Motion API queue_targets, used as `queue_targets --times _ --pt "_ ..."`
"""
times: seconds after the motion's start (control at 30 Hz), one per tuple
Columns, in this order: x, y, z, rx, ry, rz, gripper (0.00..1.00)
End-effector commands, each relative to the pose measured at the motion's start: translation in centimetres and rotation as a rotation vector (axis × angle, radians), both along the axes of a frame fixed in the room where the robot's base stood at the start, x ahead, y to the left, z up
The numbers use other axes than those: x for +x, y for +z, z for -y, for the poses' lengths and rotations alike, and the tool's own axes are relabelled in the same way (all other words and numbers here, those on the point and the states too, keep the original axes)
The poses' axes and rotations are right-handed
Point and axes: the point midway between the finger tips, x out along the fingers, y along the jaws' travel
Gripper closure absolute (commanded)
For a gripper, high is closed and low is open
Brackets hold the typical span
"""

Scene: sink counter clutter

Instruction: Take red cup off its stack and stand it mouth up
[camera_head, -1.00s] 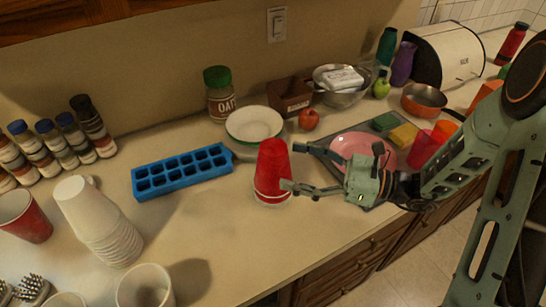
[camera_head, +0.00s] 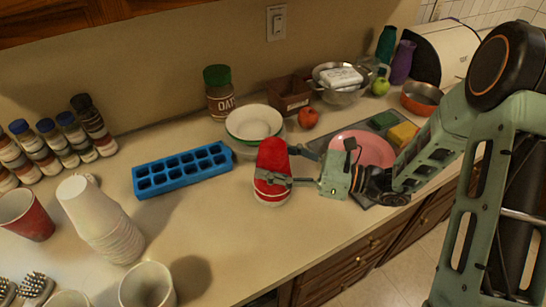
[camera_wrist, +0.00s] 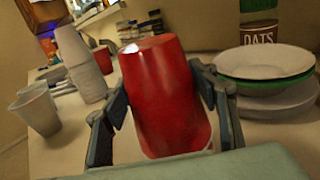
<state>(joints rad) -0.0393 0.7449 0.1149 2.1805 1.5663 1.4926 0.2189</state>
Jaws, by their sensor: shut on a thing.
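The red cup (camera_head: 273,158) stands mouth down, its closed end up, on the counter in front of the bowls. A white rim (camera_head: 270,199) shows below it, seemingly a cup under it in the stack. My gripper (camera_head: 272,172) reaches in from the right, its fingers on either side of the red cup and shut on it. In the wrist view the red cup (camera_wrist: 165,95) fills the space between the two fingers, with a little white at its lower right edge. The cup's mouth and most of what is beneath are hidden.
A blue ice tray (camera_head: 182,170) lies to the left. Bowls (camera_head: 254,122) stand close behind. A pink plate (camera_head: 366,146) is at the right, under my arm. A white cup stack (camera_head: 100,218) and another red cup (camera_head: 25,215) stand at the left. The counter's front middle is clear.

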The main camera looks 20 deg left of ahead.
Motion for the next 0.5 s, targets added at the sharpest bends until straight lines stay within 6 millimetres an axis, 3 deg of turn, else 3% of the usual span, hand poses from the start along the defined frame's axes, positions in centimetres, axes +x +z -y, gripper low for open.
queue_targets --times 0.5 --pt "0.03 0.72 0.02 0.0 0.0 0.002 0.55"
